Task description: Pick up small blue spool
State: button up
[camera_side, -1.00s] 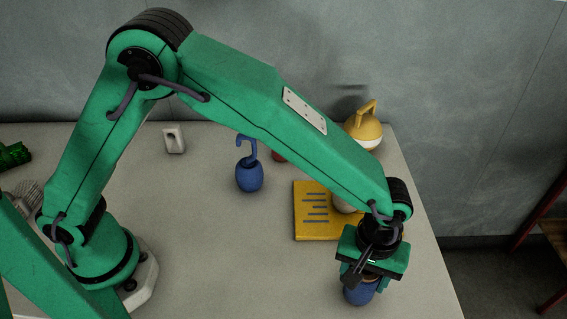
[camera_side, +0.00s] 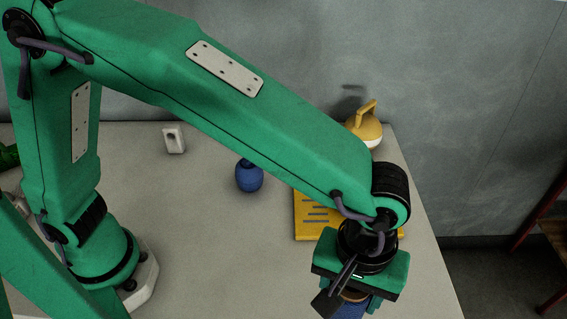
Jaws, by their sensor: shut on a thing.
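The small blue spool (camera_side: 347,310) is at the bottom of the side view, right of centre, with a brownish top. My gripper (camera_side: 351,300) points down and is shut on it. The jaws hide much of the spool, and the picture's lower edge cuts it off. It appears to be held above the table, though the gap beneath it is out of view.
A yellow slotted board (camera_side: 311,222) lies behind my gripper. A yellow-and-white handled float (camera_side: 366,128) and a small white block (camera_side: 174,139) stand farther back. The table's centre front is clear.

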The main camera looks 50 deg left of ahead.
aim_at(345, 296)
jog(key=shift+s+d+r, duration=0.15)
jog(key=shift+s+r, duration=0.25)
jog(key=shift+s, duration=0.2)
jog(key=shift+s+d+r, duration=0.1)
jog(key=shift+s+r, duration=0.25)
jog(key=shift+s, duration=0.25)
jog(key=shift+r, duration=0.15)
